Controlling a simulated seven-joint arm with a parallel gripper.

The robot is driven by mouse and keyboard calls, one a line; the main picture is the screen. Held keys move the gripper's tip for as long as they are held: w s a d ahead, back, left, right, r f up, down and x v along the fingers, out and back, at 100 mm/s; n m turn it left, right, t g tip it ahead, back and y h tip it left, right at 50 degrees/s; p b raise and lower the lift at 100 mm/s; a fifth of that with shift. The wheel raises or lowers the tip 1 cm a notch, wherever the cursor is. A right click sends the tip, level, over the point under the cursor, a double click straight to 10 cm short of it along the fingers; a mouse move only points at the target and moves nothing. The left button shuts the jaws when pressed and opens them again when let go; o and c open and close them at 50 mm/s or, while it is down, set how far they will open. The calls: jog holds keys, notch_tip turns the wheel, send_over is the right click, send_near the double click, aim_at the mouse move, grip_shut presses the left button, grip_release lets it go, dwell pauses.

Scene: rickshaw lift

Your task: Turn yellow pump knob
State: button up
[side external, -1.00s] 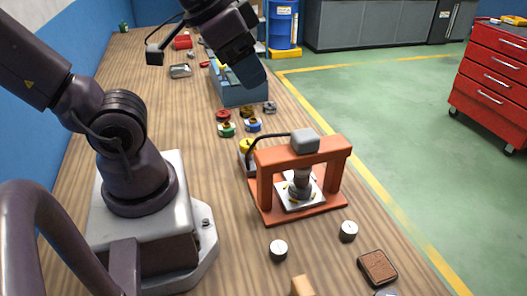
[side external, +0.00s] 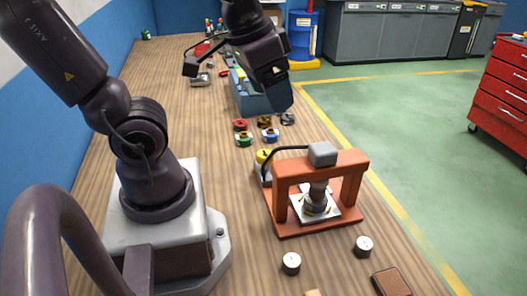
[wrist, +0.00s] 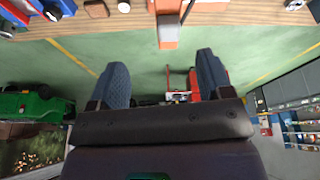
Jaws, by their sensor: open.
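A black hose arches from that spot to the grey block (side external: 322,153) on top of the frame. My gripper (side external: 281,98) hangs above the bench, beyond the press in the side view, near the blue bin. It is apart from the knob. In the wrist view, its two dark fingers (wrist: 163,75) are spread with nothing between them. That view shows mostly green floor, with the orange press at the top edge; I cannot make out the knob there.
Several coloured spools (side external: 270,135) lie on the bench between the blue bin (side external: 250,98) and the press. Two silver cylinders (side external: 291,263) stand in front of the press. The wooden bench (side external: 170,95) is clear along its left side. A red drawer cabinet (side external: 500,90) stands off the bench.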

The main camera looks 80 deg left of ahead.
jog(key=w+a+f+n+g, duration=0.2)
jog(key=a+f+n, duration=0.3)
jog(key=n, duration=0.1)
jog(key=n+g, duration=0.2)
jog(key=n, duration=2.4)
send_over(263, 154)
notch_tip(263, 154, down, 8)
notch_tip(263, 154, down, 12)
jog(key=shift+w+a+f, duration=0.1)
jog(key=c, duration=0.9)
